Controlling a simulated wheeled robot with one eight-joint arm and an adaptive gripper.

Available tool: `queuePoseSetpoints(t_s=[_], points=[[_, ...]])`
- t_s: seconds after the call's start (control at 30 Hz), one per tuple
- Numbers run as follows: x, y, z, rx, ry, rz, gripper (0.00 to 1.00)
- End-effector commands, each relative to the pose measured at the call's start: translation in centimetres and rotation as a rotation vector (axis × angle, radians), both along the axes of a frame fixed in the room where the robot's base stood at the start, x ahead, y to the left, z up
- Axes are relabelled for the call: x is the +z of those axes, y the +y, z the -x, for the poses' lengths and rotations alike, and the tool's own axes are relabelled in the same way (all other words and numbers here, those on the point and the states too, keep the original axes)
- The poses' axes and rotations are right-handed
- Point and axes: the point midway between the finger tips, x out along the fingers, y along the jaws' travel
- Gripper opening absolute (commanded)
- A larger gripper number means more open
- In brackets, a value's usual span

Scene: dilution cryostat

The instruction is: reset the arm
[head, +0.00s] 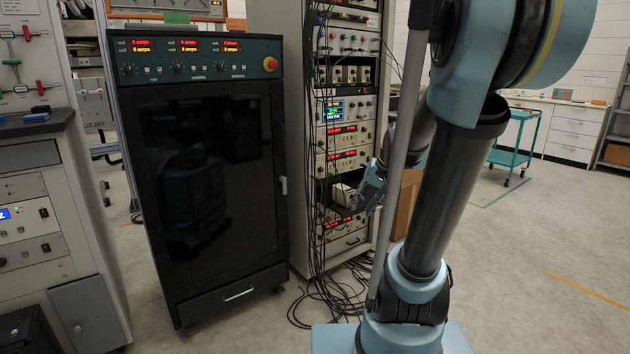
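My blue and black arm stands large at the right of the head view, rising from its blue base at the bottom. What looks like my gripper (370,188) shows small behind the upright pole and the thick arm link, in front of the instrument rack. Its fingers are partly hidden and too small to tell whether they are open or shut. I see nothing clearly held in it.
A black cabinet (215,190) with red displays stands left of centre. Beside it is an instrument rack (346,108) with loose black cables (325,300) trailing onto the floor. A grey console (40,220) is at far left. A teal cart (512,150) stands behind open floor at right.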

Motion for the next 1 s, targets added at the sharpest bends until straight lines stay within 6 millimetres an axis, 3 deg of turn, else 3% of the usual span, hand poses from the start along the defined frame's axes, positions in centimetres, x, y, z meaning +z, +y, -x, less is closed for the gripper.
queuePoseSetpoints(t_s=[0.2, 0.6, 0.8, 1.0], points=[[-1.2, -0.1, 5.7, 0.048, 0.022, 0.091, 0.31], [-4.7, -1.6, 14.8, 0.132, 0.058, 0.260, 0.31], [-6.5, -2.6, 17.9, 0.163, 0.072, 0.328, 0.31], [-7.2, -3.4, 19.0, 0.176, 0.078, 0.359, 0.31]])
